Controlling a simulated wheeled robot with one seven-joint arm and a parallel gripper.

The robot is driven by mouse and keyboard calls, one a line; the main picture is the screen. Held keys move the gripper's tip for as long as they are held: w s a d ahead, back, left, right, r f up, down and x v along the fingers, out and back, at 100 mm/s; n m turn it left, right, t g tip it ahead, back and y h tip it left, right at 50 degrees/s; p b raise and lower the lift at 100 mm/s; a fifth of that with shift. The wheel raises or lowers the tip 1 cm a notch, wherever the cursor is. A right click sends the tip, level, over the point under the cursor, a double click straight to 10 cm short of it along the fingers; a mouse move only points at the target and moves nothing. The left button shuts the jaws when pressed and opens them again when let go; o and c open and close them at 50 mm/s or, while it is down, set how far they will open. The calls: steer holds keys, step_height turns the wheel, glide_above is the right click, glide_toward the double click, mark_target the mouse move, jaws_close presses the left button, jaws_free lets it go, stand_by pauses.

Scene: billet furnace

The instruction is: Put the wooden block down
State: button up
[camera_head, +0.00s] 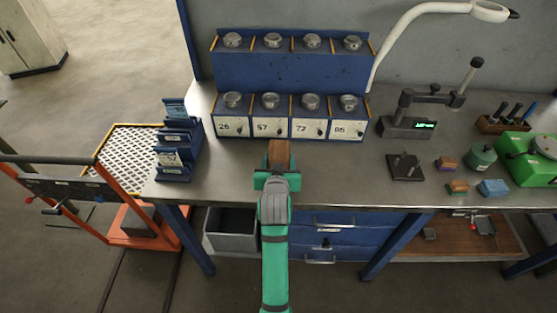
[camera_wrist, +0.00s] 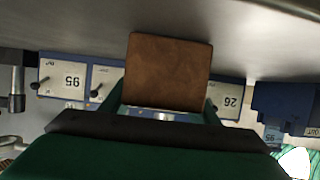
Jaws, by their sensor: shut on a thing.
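The wooden block (camera_head: 279,152) is brown and sits between the jaws of my gripper (camera_head: 275,175), which is shut on it. It is over the front part of the grey workbench (camera_head: 340,175), just in front of the drawer unit. In the wrist view the block (camera_wrist: 168,70) fills the middle, with a green finger of my gripper (camera_wrist: 164,108) on each side. I cannot tell whether its underside touches the bench top.
A blue rack (camera_head: 290,72) with numbered drawers and round metal parts stands behind the block. A blue stepped holder (camera_head: 174,145) stands at left. A dark plate (camera_head: 405,167), small coloured blocks and a green device (camera_head: 530,160) lie at right. Bench to the block's right is clear.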

steer(key=o, duration=1.3)
